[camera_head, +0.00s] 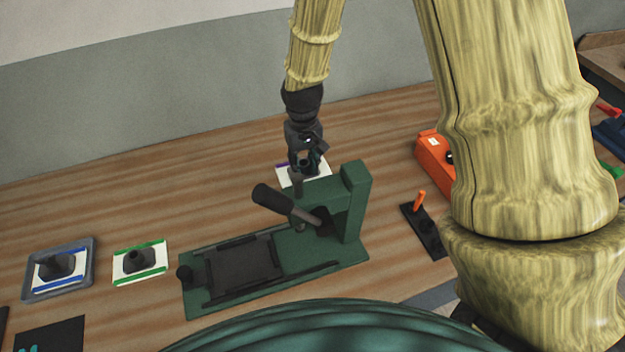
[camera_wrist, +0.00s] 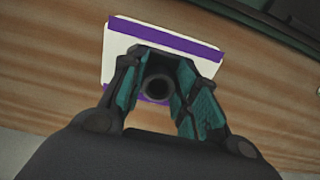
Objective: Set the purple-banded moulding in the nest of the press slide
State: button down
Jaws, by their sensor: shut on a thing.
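The purple-banded moulding (camera_wrist: 121,38) is a white square plate with purple bands and a dark hollow boss in its middle. It lies at or just above the table behind the press; I cannot tell if it touches. It shows in the head view (camera_head: 284,175), partly hidden by my gripper. My gripper (camera_wrist: 158,92) is shut on the boss, with a teal-lined finger on each side; in the head view it points down (camera_head: 303,165). The green press (camera_head: 352,215) stands in front of it. Its dark slide (camera_head: 243,262) extends to the left and looks empty; its lever tilts up to the left.
A green-banded moulding (camera_head: 140,262) lies left of the press. A blue-banded moulding (camera_head: 59,268) sits in a grey tray (camera_head: 87,262) farther left. A black base with an orange lever (camera_head: 420,208) and an orange box (camera_head: 432,160) are to the right. The table behind the green-banded moulding is clear.

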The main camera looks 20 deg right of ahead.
aim_at(305, 175)
notch_tip(305, 175, down, 3)
jog(key=shift+w+d+p, duration=0.1)
jog(key=shift+p, duration=0.25)
jog(key=shift+f+p, duration=0.3)
jog(key=shift+f, duration=0.5)
jog(key=shift+f+p, duration=0.45)
jog(key=shift+f, duration=1.1)
jog(key=shift+f, duration=0.15)
jog(key=c, duration=1.1)
grip_release()
jog(key=shift+r, duration=0.2)
